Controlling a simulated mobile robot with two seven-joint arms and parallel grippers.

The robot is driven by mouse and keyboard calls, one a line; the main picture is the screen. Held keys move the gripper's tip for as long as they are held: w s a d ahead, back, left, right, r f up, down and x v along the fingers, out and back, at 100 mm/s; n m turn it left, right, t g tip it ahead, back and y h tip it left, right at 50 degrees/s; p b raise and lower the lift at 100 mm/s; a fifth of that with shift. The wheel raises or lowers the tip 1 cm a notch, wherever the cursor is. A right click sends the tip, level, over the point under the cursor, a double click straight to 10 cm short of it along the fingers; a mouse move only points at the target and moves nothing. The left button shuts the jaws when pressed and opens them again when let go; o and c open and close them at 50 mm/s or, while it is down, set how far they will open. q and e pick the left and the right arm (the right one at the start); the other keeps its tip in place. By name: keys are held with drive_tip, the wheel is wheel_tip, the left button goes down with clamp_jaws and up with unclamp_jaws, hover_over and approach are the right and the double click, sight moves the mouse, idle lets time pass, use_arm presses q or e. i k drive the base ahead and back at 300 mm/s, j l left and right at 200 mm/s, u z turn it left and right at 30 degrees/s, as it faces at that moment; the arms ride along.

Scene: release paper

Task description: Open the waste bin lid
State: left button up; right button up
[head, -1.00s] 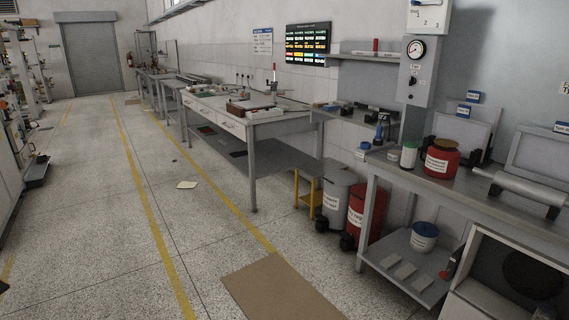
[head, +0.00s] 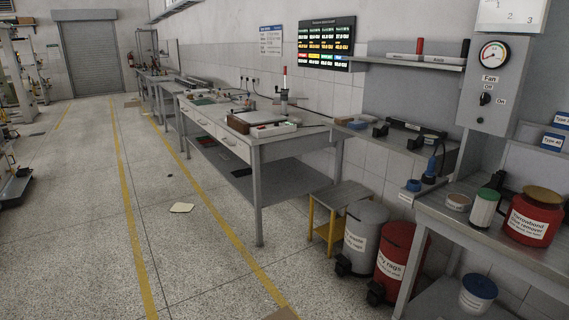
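Two bins stand side by side on the floor, between the long workbench and the right-hand bench. The grey bin (head: 362,240) has a white label that seems to read "waste" and "rags". Its round grey lid (head: 368,212) appears shut. A dark pedal or foot shows at its front base. The red bin (head: 397,262) stands just right of it, with a label ending in "rags" and a red lid that appears shut. It partly overlaps the grey bin's right side. Neither of my grippers shows in the head view.
A yellow-legged stool (head: 335,205) stands against the grey bin's left. The long workbench (head: 258,160) is behind. The right bench (head: 430,205) holds a red jar (head: 533,217) and stands close to the red bin. The floor (head: 200,250) in front is mostly clear, with a paper scrap (head: 182,207).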

sight(368, 212)
drive_tip(key=i+z, duration=0.25)
drive_tip(key=i, duration=0.2)
drive_tip(key=i+j+z, duration=0.25)
drive_tip(key=i, duration=0.15)
drive_tip(key=i+j+z, duration=0.25)
drive_tip(key=i, duration=0.2)
drive_tip(key=i+j+z, duration=0.3)
drive_tip(key=z, duration=0.15)
drive_tip(key=i+j+z, duration=0.55)
drive_tip(key=i, duration=0.3)
drive_tip(key=i+j+z, duration=0.1)
drive_tip(key=i, duration=0.35)
drive_tip(key=i+j, duration=0.25)
drive_tip(key=i, duration=0.15)
drive_tip(key=z, duration=0.05)
